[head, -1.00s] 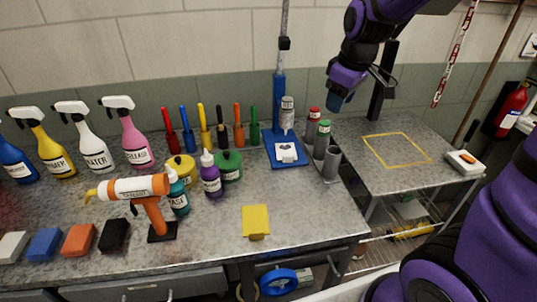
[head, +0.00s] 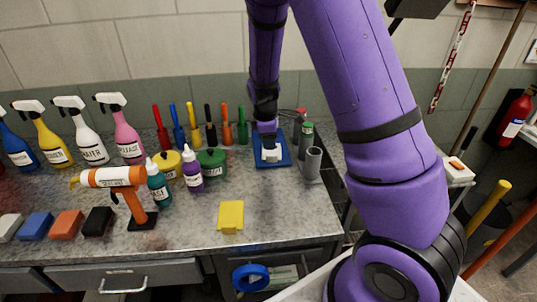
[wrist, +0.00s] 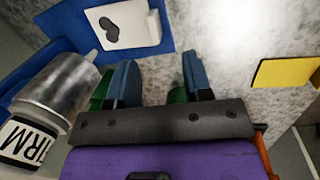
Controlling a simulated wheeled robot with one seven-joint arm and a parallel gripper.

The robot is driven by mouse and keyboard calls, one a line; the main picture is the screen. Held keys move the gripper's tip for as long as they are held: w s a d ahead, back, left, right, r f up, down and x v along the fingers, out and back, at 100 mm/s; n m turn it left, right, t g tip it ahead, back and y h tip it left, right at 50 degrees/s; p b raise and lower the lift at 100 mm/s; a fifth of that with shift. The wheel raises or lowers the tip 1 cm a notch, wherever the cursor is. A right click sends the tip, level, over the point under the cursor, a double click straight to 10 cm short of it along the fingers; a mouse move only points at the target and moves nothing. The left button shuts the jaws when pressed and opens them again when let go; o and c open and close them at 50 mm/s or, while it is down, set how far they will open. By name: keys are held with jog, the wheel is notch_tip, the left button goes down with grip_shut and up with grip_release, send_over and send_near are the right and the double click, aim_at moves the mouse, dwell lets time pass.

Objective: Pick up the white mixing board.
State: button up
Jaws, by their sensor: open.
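The white mixing board (head: 271,155) lies on a blue tray (head: 272,164) at the back of the workbench. In the wrist view the white mixing board (wrist: 139,34) shows a dark blob on its face and sits on the blue surface (wrist: 70,22). My gripper (head: 268,138) is over the tray, close behind and above the board, and hides part of it in the head view. In the wrist view my gripper (wrist: 160,78) has its two blue fingers apart with nothing between them. The board lies beyond the fingertips, up and left of them.
A silver canister (wrist: 62,84) stands close to the left finger in the wrist view. Grey cylinders (head: 312,162) stand right of the tray. Bottles and a green pot (head: 212,161) stand left. Bare bench lies between yellow board and tray.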

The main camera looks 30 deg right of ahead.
aim_at(271, 155)
jog(key=f, duration=0.3)
jog(key=shift+w+d+f, duration=0.15)
jog(key=shift+d+f, duration=0.1)
jog(key=shift+d, duration=0.05)
jog(key=shift+w+d+f, duration=0.15)
jog(key=shift+w+f, duration=0.05)
jog(key=shift+f, duration=0.65)
jog(key=shift+w+d+f, duration=0.15)
jog(key=shift+d+f, duration=0.05)
jog(key=shift+f, duration=0.6)
jog(key=shift+w+d+f, duration=0.15)
jog(key=shift+w+f, duration=0.05)
jog(key=shift+f, duration=0.65)
grip_shut()
